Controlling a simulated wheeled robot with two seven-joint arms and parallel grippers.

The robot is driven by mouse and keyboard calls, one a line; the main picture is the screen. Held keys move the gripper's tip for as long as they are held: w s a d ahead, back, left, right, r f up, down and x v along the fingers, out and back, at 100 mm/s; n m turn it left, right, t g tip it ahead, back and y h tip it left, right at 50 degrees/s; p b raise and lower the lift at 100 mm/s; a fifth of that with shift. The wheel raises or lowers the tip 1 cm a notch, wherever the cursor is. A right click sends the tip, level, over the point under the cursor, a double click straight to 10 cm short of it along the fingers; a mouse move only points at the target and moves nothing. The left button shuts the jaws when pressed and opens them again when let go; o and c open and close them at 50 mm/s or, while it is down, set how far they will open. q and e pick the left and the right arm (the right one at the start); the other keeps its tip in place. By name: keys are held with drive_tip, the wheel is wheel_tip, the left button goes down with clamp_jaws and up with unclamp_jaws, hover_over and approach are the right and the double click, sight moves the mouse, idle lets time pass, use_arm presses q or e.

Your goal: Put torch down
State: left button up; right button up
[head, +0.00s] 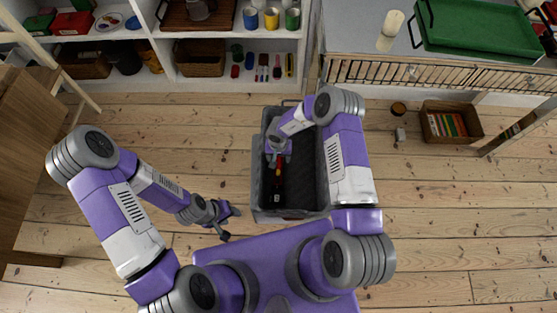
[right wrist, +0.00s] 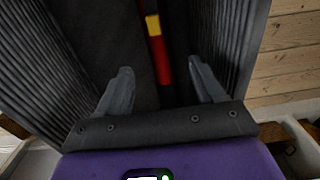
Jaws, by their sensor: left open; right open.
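The torch (head: 278,172) is a slim red stick with a yellow band and what looks like a dark end. It lies in a long grey crate (head: 259,190) in front of me. In the right wrist view the torch (right wrist: 156,47) shows beyond and between my fingertips, with the crate's ribbed walls on both sides. My right gripper (head: 279,158) is over the crate, open, its fingers (right wrist: 162,82) apart with nothing gripped. The arm hides part of the crate. My left gripper (head: 226,217) is open and empty, over the floor left of the crate.
A white shelf (head: 238,34) with cups, a basket and small items stands at the back. A green tray (head: 485,28) sits on a grey top at the back right. A basket of books (head: 452,122) is on the floor at right. Floorboards either side are mostly clear.

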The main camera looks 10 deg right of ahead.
sight(279, 165)
drive_tip(key=shift+r+p, duration=0.55)
drive_tip(key=shift+r, duration=1.5)
